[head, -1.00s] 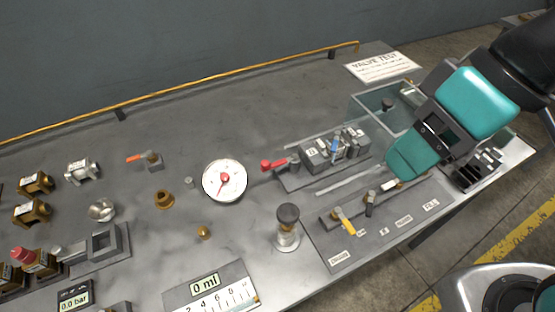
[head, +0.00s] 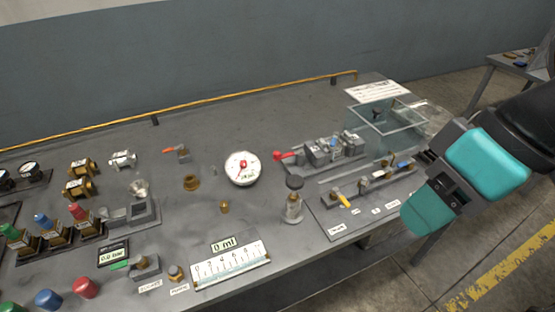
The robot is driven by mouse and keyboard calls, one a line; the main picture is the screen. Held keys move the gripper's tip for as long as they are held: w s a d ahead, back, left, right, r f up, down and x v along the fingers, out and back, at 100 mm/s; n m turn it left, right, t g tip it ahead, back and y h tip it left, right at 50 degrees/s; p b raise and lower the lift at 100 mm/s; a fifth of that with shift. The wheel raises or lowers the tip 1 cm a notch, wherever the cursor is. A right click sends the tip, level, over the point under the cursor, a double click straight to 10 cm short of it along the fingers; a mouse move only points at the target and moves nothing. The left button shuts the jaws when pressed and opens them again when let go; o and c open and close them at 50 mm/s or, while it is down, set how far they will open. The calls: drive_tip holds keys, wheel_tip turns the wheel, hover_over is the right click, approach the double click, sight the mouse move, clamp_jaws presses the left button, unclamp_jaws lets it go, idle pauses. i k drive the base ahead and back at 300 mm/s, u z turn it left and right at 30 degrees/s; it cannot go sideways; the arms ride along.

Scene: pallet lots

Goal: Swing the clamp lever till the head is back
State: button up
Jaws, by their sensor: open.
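A lever with a red handle (head: 283,156) sticks out from the left end of a grey clamp fixture (head: 322,168) on the bench, and I take it to be the clamp lever. Grey blocks (head: 325,148) sit in a row on this fixture. The clamp head is too small to tell apart from the blocks. My gripper (head: 425,158) is at the right, largely hidden by my teal and dark wrist. It is open, beyond the right end of the fixture and apart from the red handle.
A clear-walled box (head: 388,122) stands at the bench's back right. A yellow-handled valve panel (head: 345,201) lies in front of the fixture, beside an upright dark-topped post (head: 294,200). Open floor lies right of the bench.

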sight(278, 155)
drive_tip(key=i, duration=1.05)
drive_tip(key=u, duration=0.55)
